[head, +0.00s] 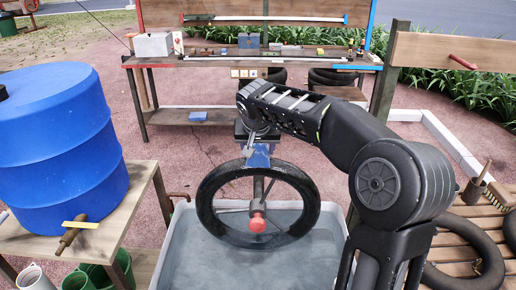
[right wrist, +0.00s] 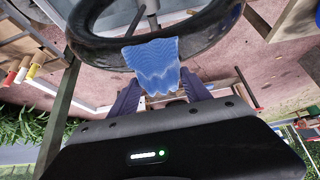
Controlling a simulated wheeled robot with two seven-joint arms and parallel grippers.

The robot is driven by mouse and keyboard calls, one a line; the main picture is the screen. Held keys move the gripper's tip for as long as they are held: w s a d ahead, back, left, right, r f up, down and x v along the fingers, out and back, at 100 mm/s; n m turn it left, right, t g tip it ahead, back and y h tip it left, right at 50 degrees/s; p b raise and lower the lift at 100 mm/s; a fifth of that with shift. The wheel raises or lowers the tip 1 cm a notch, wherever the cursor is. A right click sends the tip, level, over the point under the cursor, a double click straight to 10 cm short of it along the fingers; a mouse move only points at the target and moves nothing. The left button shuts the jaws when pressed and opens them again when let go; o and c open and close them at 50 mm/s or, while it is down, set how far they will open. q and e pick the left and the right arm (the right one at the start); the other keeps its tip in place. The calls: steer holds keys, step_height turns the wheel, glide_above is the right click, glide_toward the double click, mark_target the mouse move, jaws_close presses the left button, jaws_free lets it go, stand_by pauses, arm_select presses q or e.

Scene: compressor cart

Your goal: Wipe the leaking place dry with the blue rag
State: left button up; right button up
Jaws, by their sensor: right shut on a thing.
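My right gripper (head: 258,142) is shut on the blue rag (head: 260,157), just behind the top of a black inner tube. In the right wrist view the rag (right wrist: 152,62) hangs out between the fingers (right wrist: 160,95) and overlaps the tube (right wrist: 95,42); I cannot tell whether they touch. The black tube (head: 207,212) stands upright as a ring over a grey tub (head: 172,262) of water, on a holder with a red knob (head: 257,225). No leaking place can be made out on the tube. My left gripper is out of view.
A workbench (head: 200,117) with tools stands behind. More tubes lie on a slatted pallet (head: 455,275) at right. Green buckets (head: 98,275) stand below the table.

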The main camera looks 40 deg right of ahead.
steer(key=shift+w+d, duration=0.15)
steer(key=shift+w, duration=0.05)
stand_by(0.3)
steer(key=shift+w+d+f, duration=0.1)
steer(key=shift+w+d, duration=0.15)
steer(key=shift+w, duration=0.05)
stand_by(0.4)
steer(key=shift+s+a+f, duration=0.1)
steer(key=shift+s+a, duration=0.05)
steer(key=shift+s+a+b, duration=0.15)
steer(key=shift+s+b, duration=0.1)
steer(key=shift+b, duration=0.1)
steer(key=shift+s+a+b, duration=0.2)
steer(key=shift+b, duration=0.2)
steer(key=shift+s+a, duration=0.1)
steer(key=shift+s, duration=0.1)
